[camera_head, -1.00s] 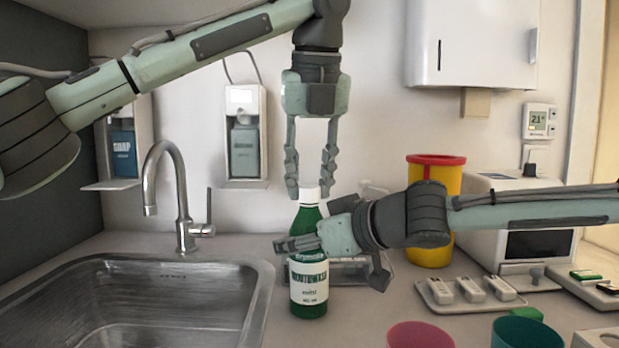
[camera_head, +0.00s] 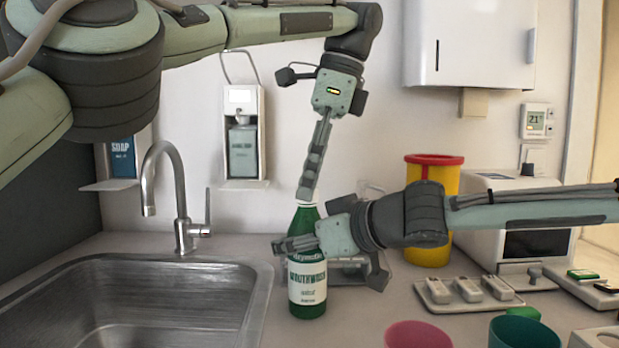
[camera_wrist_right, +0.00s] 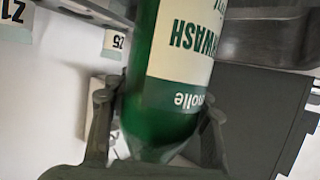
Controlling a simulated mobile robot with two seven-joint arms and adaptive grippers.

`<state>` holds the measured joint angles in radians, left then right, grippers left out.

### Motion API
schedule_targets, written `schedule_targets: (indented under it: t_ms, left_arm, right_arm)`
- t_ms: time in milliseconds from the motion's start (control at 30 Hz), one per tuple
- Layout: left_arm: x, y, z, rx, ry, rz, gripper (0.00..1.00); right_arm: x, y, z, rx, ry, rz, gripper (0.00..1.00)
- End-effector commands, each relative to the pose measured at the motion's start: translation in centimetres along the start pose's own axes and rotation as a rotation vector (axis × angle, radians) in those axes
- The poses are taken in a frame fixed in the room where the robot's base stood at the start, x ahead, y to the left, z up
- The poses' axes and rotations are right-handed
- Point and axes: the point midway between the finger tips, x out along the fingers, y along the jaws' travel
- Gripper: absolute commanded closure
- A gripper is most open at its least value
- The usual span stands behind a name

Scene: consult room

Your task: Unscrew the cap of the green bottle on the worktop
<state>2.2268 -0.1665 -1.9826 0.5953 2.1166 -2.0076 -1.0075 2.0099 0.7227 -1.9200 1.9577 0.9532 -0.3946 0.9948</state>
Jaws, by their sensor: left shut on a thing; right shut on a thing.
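The green bottle (camera_head: 307,308) with a white mouthwash label stands on the worktop (camera_head: 350,318), right of the sink. My right gripper (camera_head: 297,243) comes in from the right and is shut around its upper body, just above the label. The right wrist view shows the bottle (camera_wrist_right: 175,75) upside down between two fingers (camera_wrist_right: 155,118). My left gripper (camera_head: 308,196) reaches down from above, shut on the cap at the bottle's top. I see it nearly edge-on; its fingers mostly hide the white cap.
The sink (camera_head: 255,285) and tap (camera_head: 180,200) lie to the left. A pink cup (camera_head: 418,335) and a teal cup (camera_head: 525,332) stand at the front right. A yellow bin (camera_head: 440,172) and a small tray of white pieces (camera_head: 468,292) are further right.

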Motion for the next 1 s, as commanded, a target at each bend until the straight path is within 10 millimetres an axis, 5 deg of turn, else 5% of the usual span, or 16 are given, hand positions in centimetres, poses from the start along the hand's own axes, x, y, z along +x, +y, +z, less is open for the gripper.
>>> schedule_targets:
  t_ms: [233,600,633,767,967,1000]
  left_arm:
    - [0.19,-0.05,-0.14,-0.174,-0.003,0.047,1.0]
    - [-0.02,-0.08,-0.14,-0.192,0.002,0.045,1.0]
    - [-0.03,-0.08,-0.14,-0.192,0.002,0.045,0.69]
    - [-0.07,-0.09,-0.11,-0.192,0.002,0.044,0.53]
    - [-0.15,-0.1,-0.06,-0.192,0.003,0.043,0.52]
    - [-0.15,-0.1,-0.05,-0.192,0.003,0.043,0.52]
  right_arm:
    - [-0.08,0.22,-0.2,0.004,0.004,0.004,1.0]
    - [-0.08,0.24,-0.25,0.003,0.005,0.005,1.0]
    - [-0.08,0.23,-0.26,0.003,0.005,0.004,1.0]
    - [-0.07,0.2,-0.23,0.003,0.005,0.004,1.0]
    - [-0.06,0.14,-0.18,0.002,0.004,0.003,1.0]
    - [-0.06,0.13,-0.16,0.002,0.003,0.002,0.57]
